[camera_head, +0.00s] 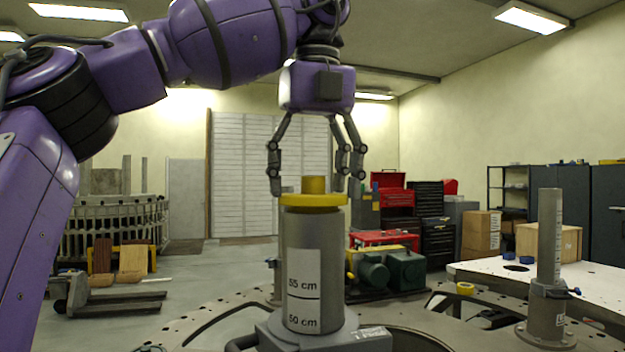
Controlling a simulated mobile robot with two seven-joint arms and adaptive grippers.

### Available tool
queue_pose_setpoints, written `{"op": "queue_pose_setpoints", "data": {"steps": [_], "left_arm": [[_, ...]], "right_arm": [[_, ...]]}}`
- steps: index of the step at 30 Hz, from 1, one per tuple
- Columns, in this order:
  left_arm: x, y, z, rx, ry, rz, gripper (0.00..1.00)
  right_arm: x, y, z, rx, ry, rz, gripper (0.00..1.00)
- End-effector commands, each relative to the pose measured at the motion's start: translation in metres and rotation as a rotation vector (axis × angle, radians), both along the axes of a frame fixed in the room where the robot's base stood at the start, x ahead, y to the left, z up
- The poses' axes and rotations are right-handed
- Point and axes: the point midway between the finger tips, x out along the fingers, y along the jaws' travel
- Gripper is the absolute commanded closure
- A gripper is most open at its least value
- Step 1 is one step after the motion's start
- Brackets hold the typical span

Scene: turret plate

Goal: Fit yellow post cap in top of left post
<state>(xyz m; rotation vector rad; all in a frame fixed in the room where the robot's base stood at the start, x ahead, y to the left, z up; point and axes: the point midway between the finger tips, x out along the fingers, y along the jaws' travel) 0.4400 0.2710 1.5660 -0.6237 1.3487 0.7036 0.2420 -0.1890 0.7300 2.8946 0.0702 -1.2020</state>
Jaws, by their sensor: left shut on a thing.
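The yellow post cap (314,200) has a wide flange and a narrower round knob on top. It is at the top of the left post (315,262), a thick grey upright cylinder with a white height label. The flange lines up with the post's rim and no gap shows; how deep the cap sits is hidden. My left gripper (313,188) points straight down from above, its fingers on either side of the cap, shut on it. My right gripper is not in view.
The post stands in a grey clamp base on the large round turret plate (225,304). A thinner grey post (550,245) stands at the right. A small yellow ring (465,288) lies on the plate between them. A white table (590,283) with blue parts is behind at right.

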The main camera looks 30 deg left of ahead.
Motion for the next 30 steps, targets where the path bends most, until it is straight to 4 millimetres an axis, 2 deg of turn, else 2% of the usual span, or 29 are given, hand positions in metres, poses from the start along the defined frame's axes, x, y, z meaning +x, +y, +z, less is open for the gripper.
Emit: {"op": "queue_pose_setpoints", "data": {"steps": [16, 17, 18, 30], "left_arm": [[0.0000, 0.0001, -0.0098, 0.000, 0.000, 0.000, 0.60], [0.0000, 0.0000, -0.0094, 0.000, 0.000, 0.000, 0.24], [0.0000, 0.0000, -0.0093, 0.000, 0.000, 0.000, 0.20], [0.0003, 0.0000, -0.0096, 0.001, 0.001, 0.000, 0.20]], "right_arm": [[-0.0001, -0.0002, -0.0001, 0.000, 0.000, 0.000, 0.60], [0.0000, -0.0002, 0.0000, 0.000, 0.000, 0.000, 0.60], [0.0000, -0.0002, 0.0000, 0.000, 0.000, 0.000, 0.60], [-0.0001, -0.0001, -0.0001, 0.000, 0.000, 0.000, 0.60]]}}
